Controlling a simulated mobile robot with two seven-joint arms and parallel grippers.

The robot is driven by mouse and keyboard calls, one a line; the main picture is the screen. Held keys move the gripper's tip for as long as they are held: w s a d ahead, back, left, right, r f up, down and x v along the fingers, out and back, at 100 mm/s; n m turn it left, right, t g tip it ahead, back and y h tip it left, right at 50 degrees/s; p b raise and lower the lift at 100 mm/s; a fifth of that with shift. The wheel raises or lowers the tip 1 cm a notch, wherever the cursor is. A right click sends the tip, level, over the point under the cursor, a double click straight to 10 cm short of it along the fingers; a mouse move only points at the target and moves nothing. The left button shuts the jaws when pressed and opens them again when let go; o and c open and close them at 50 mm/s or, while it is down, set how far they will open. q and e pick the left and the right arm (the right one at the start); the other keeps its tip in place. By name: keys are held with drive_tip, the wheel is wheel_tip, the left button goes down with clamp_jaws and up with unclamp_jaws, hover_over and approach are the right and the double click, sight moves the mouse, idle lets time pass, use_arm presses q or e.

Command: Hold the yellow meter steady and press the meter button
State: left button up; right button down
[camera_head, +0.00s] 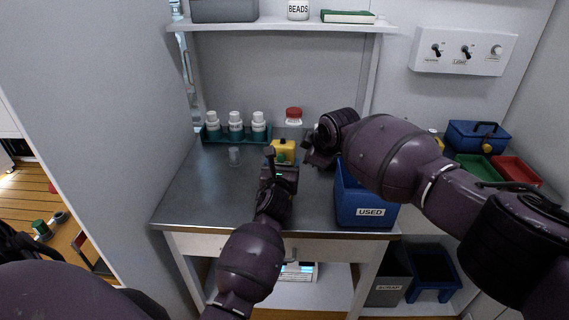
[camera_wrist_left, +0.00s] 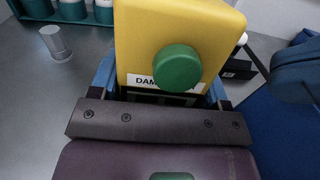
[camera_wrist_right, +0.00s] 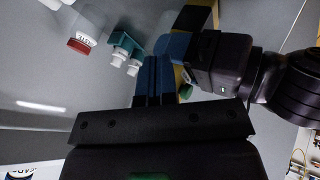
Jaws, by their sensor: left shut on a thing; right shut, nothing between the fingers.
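The yellow meter (camera_head: 283,149) stands on the metal bench in the head view. In the left wrist view the yellow meter (camera_wrist_left: 150,35) fills the upper middle, with a round green button (camera_wrist_left: 177,67) on its face and a partly covered label below. My left gripper (camera_wrist_left: 162,88) is shut on the meter, a blue finger on each side. My right gripper (camera_wrist_right: 156,78) is shut and empty, close beside the meter and my left gripper. In the right wrist view the meter is mostly hidden behind my grippers; only a yellow strip and a bit of green show.
A blue bin marked USED (camera_head: 368,212) stands right of the meter, under my right arm. Bare bench lies at left front.

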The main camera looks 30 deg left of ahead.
sight(284, 158)
use_arm(q)
drive_tip(key=shift+f, duration=0.25)
use_arm(e)
drive_tip(key=shift+n+g+y, duration=0.3)
drive_tip(key=shift+n+g, duration=0.1)
drive_tip(key=s+a, duration=0.5)
drive_tip(key=shift+s+a+r, duration=0.15)
drive_tip(key=shift+s+r, duration=0.05)
use_arm(q)
drive_tip(key=shift+s, duration=0.1)
use_arm(e)
drive_tip(key=shift+d+r, duration=0.25)
drive_tip(key=shift+d, duration=0.1)
use_arm(q)
drive_tip(key=shift+f, duration=0.2)
use_arm(e)
drive_tip(key=w+d+r, duration=0.2)
drive_tip(key=d+r, duration=0.4)
drive_tip(key=d, duration=0.2)
drive_tip(key=shift+w+d+m+t, duration=0.15)
drive_tip(key=shift+w+m+t, duration=0.1)
drive_tip(key=shift+m+t, duration=0.15)
use_arm(q)
drive_tip(key=o, duration=1.1)
drive_tip(key=shift+r, duration=0.15)
drive_tip(key=shift+o, duration=0.2)
drive_tip(key=shift+r, duration=0.1)
use_arm(e)
drive_tip(key=shift+w, duration=0.1)
